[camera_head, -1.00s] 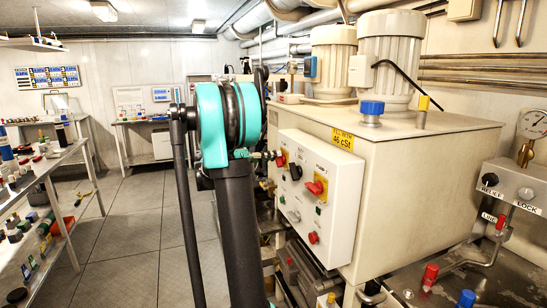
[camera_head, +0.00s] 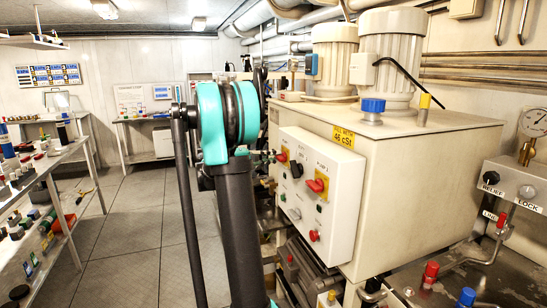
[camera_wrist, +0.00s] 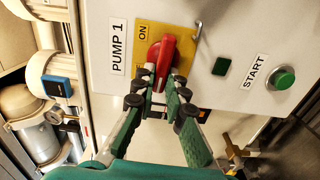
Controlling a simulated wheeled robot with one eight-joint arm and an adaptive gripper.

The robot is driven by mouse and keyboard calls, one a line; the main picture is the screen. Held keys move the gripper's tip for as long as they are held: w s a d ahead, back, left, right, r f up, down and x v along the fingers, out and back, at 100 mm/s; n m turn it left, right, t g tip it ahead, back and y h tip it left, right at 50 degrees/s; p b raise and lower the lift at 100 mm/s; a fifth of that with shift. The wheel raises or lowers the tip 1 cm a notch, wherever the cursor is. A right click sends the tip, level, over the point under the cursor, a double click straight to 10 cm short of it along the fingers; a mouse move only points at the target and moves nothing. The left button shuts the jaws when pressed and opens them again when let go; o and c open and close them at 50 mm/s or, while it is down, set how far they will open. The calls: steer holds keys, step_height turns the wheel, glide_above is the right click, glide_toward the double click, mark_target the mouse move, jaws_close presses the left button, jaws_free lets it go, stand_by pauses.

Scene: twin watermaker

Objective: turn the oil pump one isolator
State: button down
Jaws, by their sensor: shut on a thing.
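The pump 1 isolator is a red handle (camera_wrist: 163,55) on a yellow plate (camera_wrist: 181,38) marked ON, next to the PUMP 1 label (camera_wrist: 117,46), in the wrist view. My gripper (camera_wrist: 160,80) is shut on the near end of the red handle, one fingertip on each side. The handle lies nearly upright in the wrist picture, leaning a little right at the top. In the head view, this isolator (camera_head: 282,156) sits at the far left of the white control box (camera_head: 340,200), with my gripper (camera_head: 266,159) at it, partly hidden by my arm.
A second red and yellow isolator (camera_head: 317,185) sits nearer on the same box. A green start button (camera_wrist: 284,78) is right of the handle in the wrist view. A brass valve (camera_wrist: 235,152) lies lower right. Open floor (camera_head: 125,225) lies left of my arm.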

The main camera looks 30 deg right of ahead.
steer(key=shift+f+n, duration=0.1)
steer(key=shift+n, duration=0.2)
stand_by(0.4)
steer(key=c, duration=1.6)
jaws_free()
steer(key=shift+o, duration=0.2)
steer(key=v, duration=1.2)
